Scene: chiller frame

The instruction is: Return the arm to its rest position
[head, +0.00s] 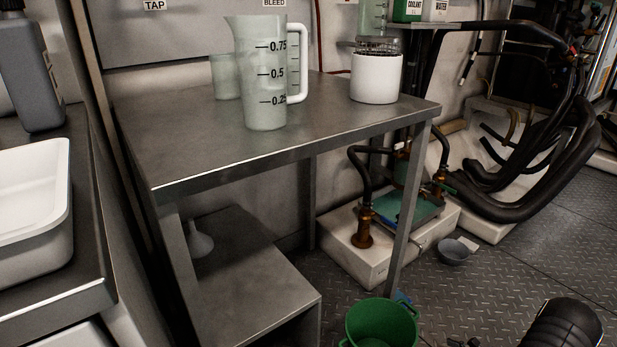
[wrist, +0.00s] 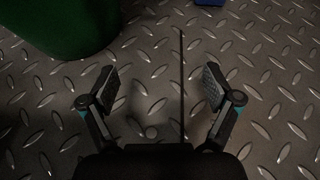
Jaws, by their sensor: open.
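My gripper (wrist: 152,88) is open and empty in the wrist view. Its two fingers are spread wide over the dark diamond-plate floor. A green bucket (wrist: 62,22) stands at the upper left of that view, apart from the left finger. In the head view, part of my arm (head: 563,325) shows as a dark ribbed shape at the lower right. The fingertips are not clearly visible there. The same green bucket (head: 381,325) stands on the floor in front of the metal table.
A metal table (head: 200,150) holds a measuring jug (head: 262,85), a smaller translucent cup (head: 226,78) and a white container (head: 376,80). A funnel (head: 199,240) is on the lower shelf. A grey bowl (head: 454,252) lies near the hoses (head: 540,150). Open floor (head: 500,270) lies at the right.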

